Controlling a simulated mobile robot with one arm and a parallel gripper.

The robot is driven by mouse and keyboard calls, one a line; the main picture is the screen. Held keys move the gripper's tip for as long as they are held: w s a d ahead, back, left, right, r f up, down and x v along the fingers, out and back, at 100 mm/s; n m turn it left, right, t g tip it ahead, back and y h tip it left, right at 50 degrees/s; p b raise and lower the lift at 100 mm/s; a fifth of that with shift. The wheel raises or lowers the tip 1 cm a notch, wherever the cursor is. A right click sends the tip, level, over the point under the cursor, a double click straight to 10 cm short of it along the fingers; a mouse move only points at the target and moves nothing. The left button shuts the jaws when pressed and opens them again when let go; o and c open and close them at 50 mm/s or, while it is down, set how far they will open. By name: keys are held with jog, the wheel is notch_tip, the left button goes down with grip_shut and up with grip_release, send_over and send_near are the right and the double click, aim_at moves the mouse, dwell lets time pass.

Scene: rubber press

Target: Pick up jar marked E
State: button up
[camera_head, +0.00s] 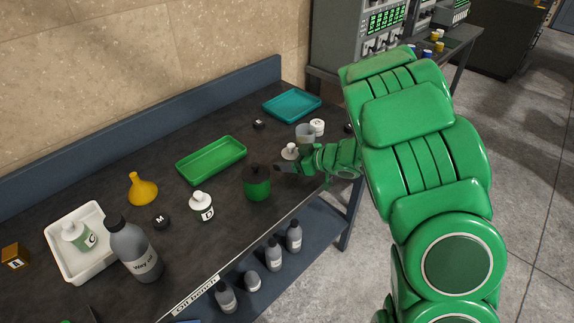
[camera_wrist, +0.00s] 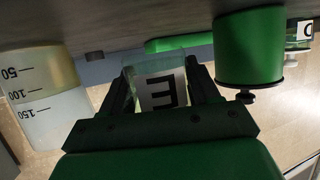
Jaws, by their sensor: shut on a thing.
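The jar marked E (camera_wrist: 160,90) is between the two fingers of my gripper (camera_wrist: 168,88) in the wrist view. Its white label with a black E appears upside down there. My gripper is shut on the jar. In the head view my gripper (camera_head: 287,164) is at the right part of the bench, and a white lid (camera_head: 290,151) shows just behind the fingers. The rest of the jar is hidden there by the gripper. I cannot tell whether the jar touches the bench.
A green pot with a dark lid (camera_head: 257,186) stands close left of my gripper. A beaker (camera_head: 305,133) and a white-lidded jar (camera_head: 317,126) stand behind it. A green tray (camera_head: 211,158) and teal tray (camera_head: 291,104) lie farther back. The bench (camera_head: 120,170) has bare patches between.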

jog(key=s+d+r, duration=0.3)
jog(key=s+r, duration=0.7)
jog(key=s, duration=0.3)
jog(key=shift+s+r, duration=0.2)
jog(key=shift+s, duration=0.15)
dwell(0.4)
